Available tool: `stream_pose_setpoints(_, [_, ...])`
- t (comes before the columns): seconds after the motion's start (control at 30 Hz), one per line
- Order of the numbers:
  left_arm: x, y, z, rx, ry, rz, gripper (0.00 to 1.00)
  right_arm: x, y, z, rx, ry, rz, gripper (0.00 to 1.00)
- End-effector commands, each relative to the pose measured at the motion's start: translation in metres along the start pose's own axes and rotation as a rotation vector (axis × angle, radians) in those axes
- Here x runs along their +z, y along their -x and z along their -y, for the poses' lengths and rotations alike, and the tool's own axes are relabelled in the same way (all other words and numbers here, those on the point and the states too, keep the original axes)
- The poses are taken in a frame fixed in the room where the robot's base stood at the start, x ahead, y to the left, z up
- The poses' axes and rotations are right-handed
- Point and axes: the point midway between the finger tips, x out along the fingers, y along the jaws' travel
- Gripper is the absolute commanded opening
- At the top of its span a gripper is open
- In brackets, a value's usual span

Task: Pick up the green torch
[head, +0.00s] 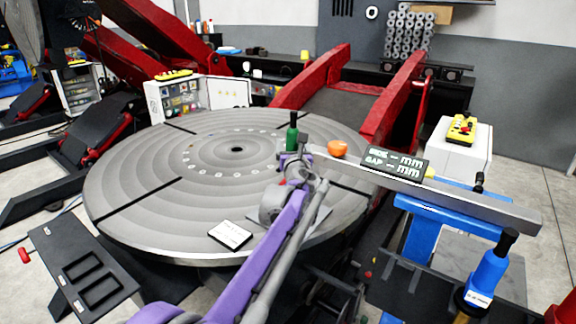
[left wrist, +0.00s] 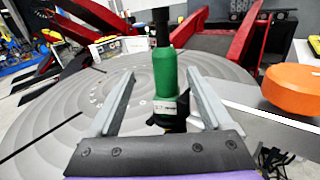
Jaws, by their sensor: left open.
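The green torch (head: 292,136) stands upright with its dark top up, near the right part of the round grey turntable (head: 130,175). In the left wrist view the green torch (left wrist: 165,72) has a white label low on its body, and its foot is partly hidden. My left gripper (head: 292,160) is at the torch's lower part. In the left wrist view its two fingers (left wrist: 160,78) are open, one on each side of the torch in the picture, with a gap on both sides. I cannot tell how deep the torch is between them. My right gripper is not in view.
An orange rounded object (head: 337,148) is just right of the torch, by a grey beam (head: 480,203) bearing a dark gauge display (head: 395,163). A blue torch (head: 487,275) stands at lower right. A white card (head: 230,235) lies on the turntable's front. Red arms (head: 395,100) rise behind.

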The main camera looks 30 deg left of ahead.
Motion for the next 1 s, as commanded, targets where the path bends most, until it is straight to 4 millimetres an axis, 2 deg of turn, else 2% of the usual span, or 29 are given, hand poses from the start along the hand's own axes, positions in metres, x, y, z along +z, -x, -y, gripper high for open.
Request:
stream_pose_setpoints(0.2, [0.002, -0.034, 0.0, 0.003, 0.004, 0.001, 0.84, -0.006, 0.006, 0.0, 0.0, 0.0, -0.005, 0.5])
stream_pose_setpoints(0.47, [0.002, -0.052, 0.002, 0.002, 0.006, 0.0, 0.84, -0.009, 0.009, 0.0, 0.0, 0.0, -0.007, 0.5])
stream_pose_setpoints(0.7, [0.006, -0.084, 0.006, 0.004, 0.007, 0.001, 0.84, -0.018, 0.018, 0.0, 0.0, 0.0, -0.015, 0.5])
stream_pose_setpoints(0.83, [0.006, -0.095, 0.006, 0.003, 0.007, 0.0, 0.84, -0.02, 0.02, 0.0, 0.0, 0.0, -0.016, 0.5])
stream_pose_setpoints(1.0, [0.004, -0.097, 0.006, 0.002, 0.007, -0.001, 0.84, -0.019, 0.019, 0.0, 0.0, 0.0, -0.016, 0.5])
